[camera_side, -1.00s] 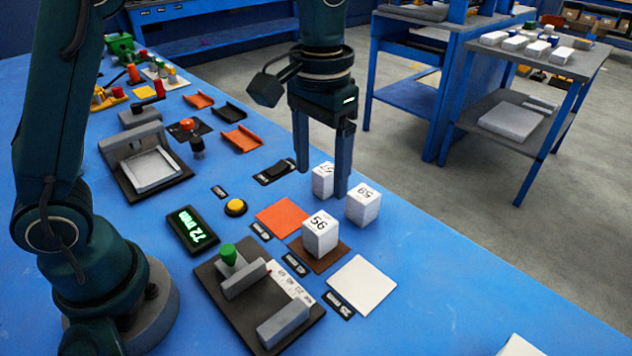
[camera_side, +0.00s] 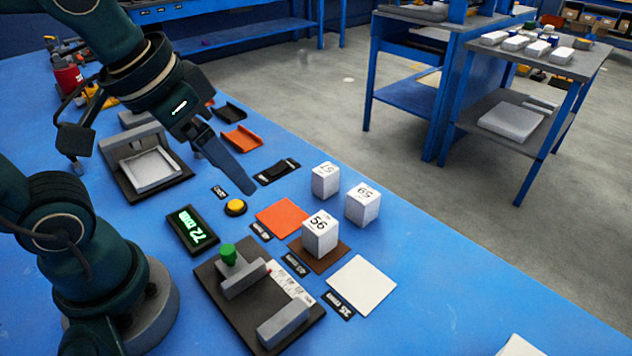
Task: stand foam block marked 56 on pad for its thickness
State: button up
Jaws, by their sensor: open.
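The white foam block marked 56 (camera_side: 320,240) stands upright on the brown pad (camera_side: 331,264), with its number facing up. An orange pad (camera_side: 281,216) lies behind and left of it, and a bare white pad (camera_side: 362,285) lies in front and right. My gripper (camera_side: 248,188) is open, tilted down to the right, above the table left of and behind the block, and apart from it. Its fingers overlap in this view, so the gap between them is hidden. No block is visible in it.
Two other white blocks, one marked 59 (camera_side: 362,206) and another (camera_side: 325,180), stand behind the brown pad. A green display (camera_side: 193,230) reads 72. A yellow button (camera_side: 235,207) and a grey measuring fixture (camera_side: 240,280) are at left. The table's right front is mostly clear.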

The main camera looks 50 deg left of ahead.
jog(key=shift+s+a+f+t, duration=0.15)
jog(key=shift+s+f+t, duration=0.05)
jog(key=shift+s+f, duration=0.3)
jog(key=shift+s+a+f+t, duration=0.2)
jog(key=shift+s+f, duration=0.15)
jog(key=shift+s, duration=0.15)
dwell(0.6)
